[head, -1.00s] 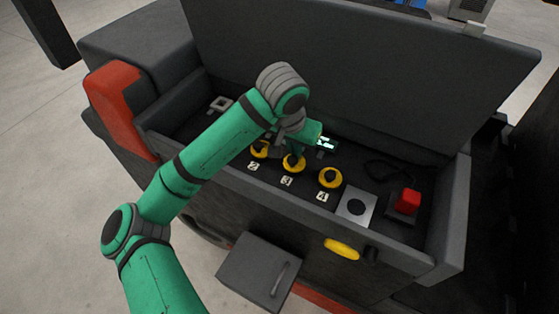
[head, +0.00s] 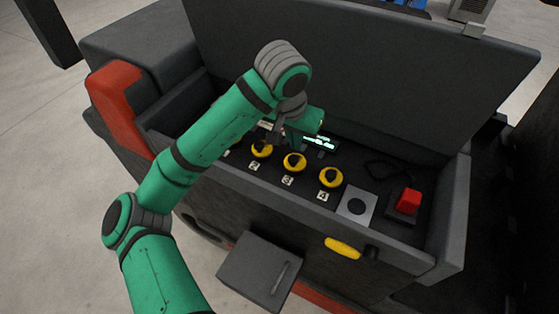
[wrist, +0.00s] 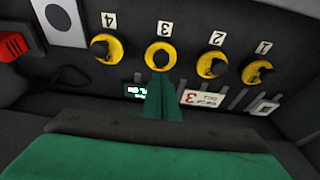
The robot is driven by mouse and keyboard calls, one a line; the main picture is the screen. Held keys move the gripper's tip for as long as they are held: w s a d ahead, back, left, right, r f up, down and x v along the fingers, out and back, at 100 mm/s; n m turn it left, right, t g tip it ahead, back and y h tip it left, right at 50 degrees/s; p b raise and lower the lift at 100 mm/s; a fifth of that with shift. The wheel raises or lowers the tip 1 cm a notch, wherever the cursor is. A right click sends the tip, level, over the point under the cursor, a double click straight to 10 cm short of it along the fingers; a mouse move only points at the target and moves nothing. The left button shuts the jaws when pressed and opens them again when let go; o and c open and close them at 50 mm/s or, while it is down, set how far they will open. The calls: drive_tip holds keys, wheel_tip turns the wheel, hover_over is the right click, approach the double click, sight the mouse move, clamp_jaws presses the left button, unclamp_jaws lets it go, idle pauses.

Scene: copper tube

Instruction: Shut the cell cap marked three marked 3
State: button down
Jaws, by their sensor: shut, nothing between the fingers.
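The yellow cap marked 3 (head: 294,161) sits in a row of yellow caps, between those marked 2 (head: 261,149) and 4 (head: 331,177). In the wrist view, cap 3 (wrist: 148,58) shows as a yellow ring around a dark round middle, while its neighbours show a dark crescent shape. I cannot tell from this how far it is shut. My gripper (wrist: 163,80) is shut and empty, its tips close to the near edge of cap 3 in that view. In the head view my gripper (head: 276,138) is above the panel, behind caps 2 and 3, partly hidden by my wrist.
The caps lie in an open dark box with a raised lid (head: 380,70). A lit display (head: 320,142) is behind the caps. A grey square plate (head: 356,206) and a red button (head: 408,200) are to the right. A card with a red 3 (wrist: 203,98) lies near the gripper.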

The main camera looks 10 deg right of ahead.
drive_tip(key=shift+r, duration=2.1)
